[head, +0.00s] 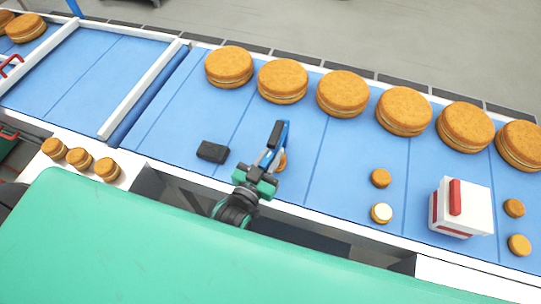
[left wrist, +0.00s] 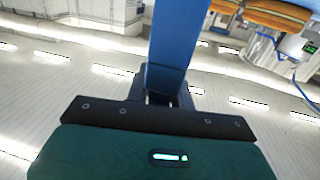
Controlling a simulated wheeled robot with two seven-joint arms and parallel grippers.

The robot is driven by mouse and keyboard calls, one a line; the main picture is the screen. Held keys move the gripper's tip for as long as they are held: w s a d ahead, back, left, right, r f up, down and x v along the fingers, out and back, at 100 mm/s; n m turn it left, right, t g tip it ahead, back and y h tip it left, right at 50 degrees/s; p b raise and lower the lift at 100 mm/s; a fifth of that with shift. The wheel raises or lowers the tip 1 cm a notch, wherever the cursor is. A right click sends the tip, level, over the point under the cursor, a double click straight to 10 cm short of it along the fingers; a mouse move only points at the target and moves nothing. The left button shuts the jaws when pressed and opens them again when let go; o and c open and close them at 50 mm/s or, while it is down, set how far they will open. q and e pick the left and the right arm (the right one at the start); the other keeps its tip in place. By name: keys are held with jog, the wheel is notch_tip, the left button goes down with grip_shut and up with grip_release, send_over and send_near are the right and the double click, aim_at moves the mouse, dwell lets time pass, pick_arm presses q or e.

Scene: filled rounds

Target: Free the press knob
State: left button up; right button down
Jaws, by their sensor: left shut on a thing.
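My left gripper (head: 268,168) is over the near part of the blue belt, shut on a blue bar-like thing (head: 284,136). The bar also fills the top middle of the left wrist view (left wrist: 172,45), rising from between the jaws. A dark piece shows beside the bar in the head view. A white box (head: 475,207) with a red upright bar (head: 455,197) and red trim stands on the belt at the right, apart from the gripper. I cannot tell which part is the press knob. My right gripper is not in view.
Several large filled rounds (head: 342,93) line the belt's (head: 335,180) far side. Small rounds (head: 380,178) lie near the white box; one (head: 381,213) shows a pale top. A small round is partly hidden behind my gripper. A black block (head: 213,151) lies left of it. Rails cross the belt at left.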

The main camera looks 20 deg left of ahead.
pick_arm(q)
jog(key=shift+r+y, duration=0.15)
jog(key=shift+y, duration=0.15)
jog(key=o, duration=0.9)
jog(key=shift+w, duration=0.1)
jog(key=shift+c, duration=0.2)
jog(key=shift+s+a+f, duration=0.1)
jog(key=shift+s+f, duration=0.1)
jog(key=shift+s, duration=0.2)
jog(key=s+a+b, duration=0.2)
jog(key=s+b, duration=0.3)
jog(key=s, duration=0.8)
jog(key=shift+r, duration=0.15)
